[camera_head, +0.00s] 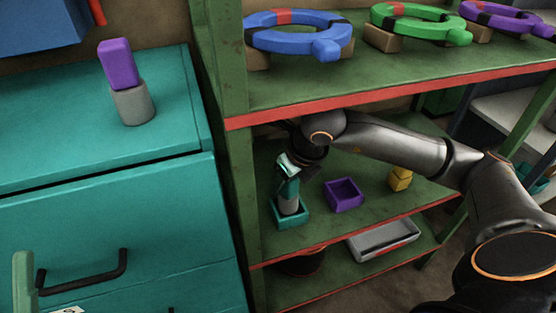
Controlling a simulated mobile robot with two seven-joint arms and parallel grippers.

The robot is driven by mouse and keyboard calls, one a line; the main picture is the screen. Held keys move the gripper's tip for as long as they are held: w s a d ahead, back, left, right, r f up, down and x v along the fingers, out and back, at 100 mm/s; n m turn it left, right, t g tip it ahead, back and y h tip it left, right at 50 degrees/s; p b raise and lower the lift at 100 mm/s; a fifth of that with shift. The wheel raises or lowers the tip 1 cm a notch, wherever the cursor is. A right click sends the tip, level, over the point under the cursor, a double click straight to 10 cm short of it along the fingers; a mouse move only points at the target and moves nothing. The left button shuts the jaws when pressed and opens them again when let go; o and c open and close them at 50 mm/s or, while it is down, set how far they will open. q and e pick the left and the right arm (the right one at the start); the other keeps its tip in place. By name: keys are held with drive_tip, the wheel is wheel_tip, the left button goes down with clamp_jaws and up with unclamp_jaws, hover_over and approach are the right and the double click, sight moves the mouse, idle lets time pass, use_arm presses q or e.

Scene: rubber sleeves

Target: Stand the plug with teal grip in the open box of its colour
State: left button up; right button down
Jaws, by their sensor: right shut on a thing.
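The plug with teal grip (289,189) is upright on the middle shelf, teal above and grey below. Its grey lower end is inside the outline of the open teal box (291,220); whether it touches the box floor is hidden by the front wall. My right gripper (288,168) comes down from above and is shut on the top of the teal grip. My left gripper is not in view.
An open purple box (343,195) and a yellow object (400,179) stand to the right on the same shelf. A purple-gripped plug (119,65) stands on the teal cabinet (60,130). The upper shelf (330,92) carries several coloured rings. A grey tray (384,240) lies below.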

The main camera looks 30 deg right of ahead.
drive_tip(key=shift+s+f, duration=0.15)
drive_tip(key=shift+f, duration=0.65)
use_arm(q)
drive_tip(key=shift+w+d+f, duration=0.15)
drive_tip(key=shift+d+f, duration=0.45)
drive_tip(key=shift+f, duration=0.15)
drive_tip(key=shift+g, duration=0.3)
use_arm(e)
drive_tip(key=shift+f+b, duration=0.1)
drive_tip(key=shift+b, duration=0.25)
drive_tip(key=shift+c, duration=2.2)
unclamp_jaws()
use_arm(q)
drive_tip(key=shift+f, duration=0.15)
